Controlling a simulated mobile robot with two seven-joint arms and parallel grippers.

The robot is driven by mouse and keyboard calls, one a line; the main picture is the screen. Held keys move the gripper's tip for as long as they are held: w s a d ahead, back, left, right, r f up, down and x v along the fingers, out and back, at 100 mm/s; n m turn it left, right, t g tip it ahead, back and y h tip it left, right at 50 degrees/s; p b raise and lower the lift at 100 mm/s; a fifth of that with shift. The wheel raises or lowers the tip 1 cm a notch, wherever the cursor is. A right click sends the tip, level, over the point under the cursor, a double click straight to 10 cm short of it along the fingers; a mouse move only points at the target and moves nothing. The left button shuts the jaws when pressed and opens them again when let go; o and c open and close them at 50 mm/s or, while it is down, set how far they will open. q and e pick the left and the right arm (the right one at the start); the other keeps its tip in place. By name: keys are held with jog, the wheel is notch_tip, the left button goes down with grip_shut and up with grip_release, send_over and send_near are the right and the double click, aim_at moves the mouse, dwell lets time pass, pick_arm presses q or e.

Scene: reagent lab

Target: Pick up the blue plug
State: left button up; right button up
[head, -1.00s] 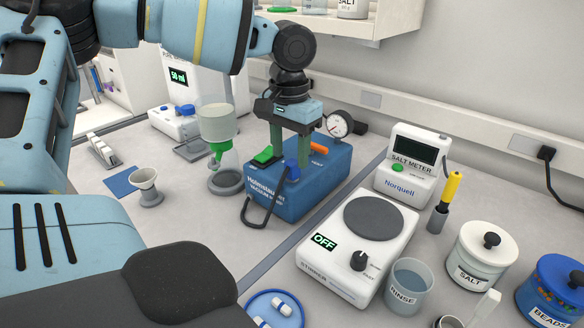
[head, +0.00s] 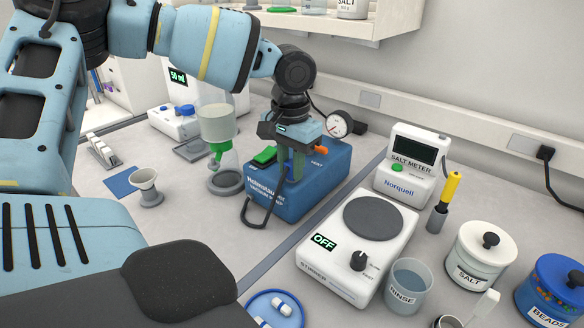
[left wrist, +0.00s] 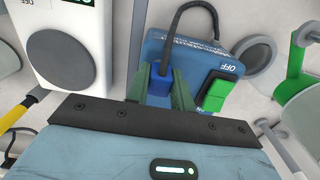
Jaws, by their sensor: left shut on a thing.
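The blue plug (left wrist: 159,84) is between the green fingers of my left gripper in the left wrist view. A black cord (left wrist: 176,42) runs from it. My left gripper (head: 296,172) is shut on the plug, above the blue vacuum pump (head: 323,188) in the head view. There the fingers mostly hide the plug. The pump also shows in the left wrist view (left wrist: 200,55), with a green switch (left wrist: 214,95) beside the fingers. I cannot tell whether the plug is seated in the pump or clear of it. My right gripper is not in view.
A stirrer (head: 340,282) marked OFF and a salt meter (head: 411,167) stand right of the pump. A glass flask (head: 226,180) under a funnel stands to its left. A gauge (head: 339,124) is behind it. Rinse beaker (head: 408,288) and jars are at the right.

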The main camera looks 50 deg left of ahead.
aim_at(291, 164)
pick_arm(q)
jog(key=shift+r, duration=0.5)
jog(key=r, duration=0.2)
jog(key=shift+s+d+r, duration=0.15)
jog(key=shift+d+r, duration=0.1)
jog(key=shift+r, duration=0.05)
jog(key=s+d+r+b, duration=0.1)
jog(key=s+d, duration=0.8)
jog(key=d, duration=0.3)
jog(key=shift+s+r, duration=0.2)
jog(key=shift+s, duration=0.1)
jog(key=shift+r, duration=0.1)
